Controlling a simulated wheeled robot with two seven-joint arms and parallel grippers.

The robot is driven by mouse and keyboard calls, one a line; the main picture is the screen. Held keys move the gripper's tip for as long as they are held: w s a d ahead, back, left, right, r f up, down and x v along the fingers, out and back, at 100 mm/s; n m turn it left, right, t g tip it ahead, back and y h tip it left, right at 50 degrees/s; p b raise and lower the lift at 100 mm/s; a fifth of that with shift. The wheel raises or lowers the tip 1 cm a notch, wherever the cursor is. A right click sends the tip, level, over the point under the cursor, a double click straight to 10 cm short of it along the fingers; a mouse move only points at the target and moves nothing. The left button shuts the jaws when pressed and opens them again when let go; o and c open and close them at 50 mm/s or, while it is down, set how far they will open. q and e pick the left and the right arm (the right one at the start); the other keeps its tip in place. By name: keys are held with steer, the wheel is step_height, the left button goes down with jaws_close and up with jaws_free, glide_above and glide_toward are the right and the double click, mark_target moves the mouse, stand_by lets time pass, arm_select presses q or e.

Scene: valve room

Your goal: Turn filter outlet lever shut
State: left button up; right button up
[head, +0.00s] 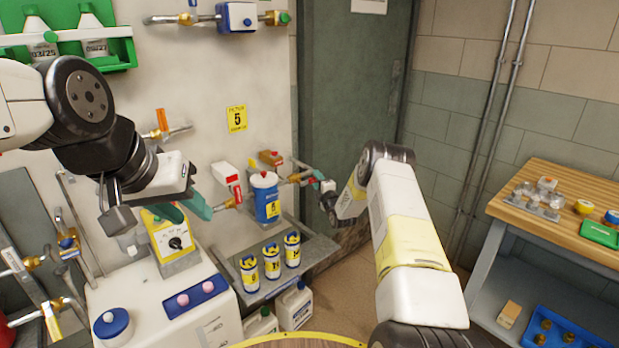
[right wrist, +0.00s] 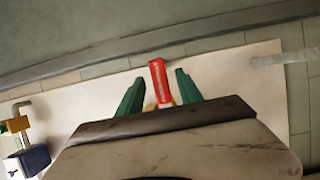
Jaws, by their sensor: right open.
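The blue filter housing (head: 266,199) with a white cap hangs on the wall below the yellow number 5 sign (head: 236,120). To its right, the outlet pipe and its lever are partly hidden by my right gripper (head: 306,170). In the right wrist view a red lever (right wrist: 160,82) stands between the green fingers of my right gripper (right wrist: 157,92). The fingers are open, with a gap on each side of the lever.
A shelf (head: 310,255) holds several yellow-and-blue canisters below the housing. A white tank unit (head: 160,300) with a yellow dial box (head: 172,235) stands at left. A wooden workbench (head: 560,215) is at right. Floor shows between.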

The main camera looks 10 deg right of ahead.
steer(key=shift+x, duration=0.95)
jaws_close()
stand_by(0.8)
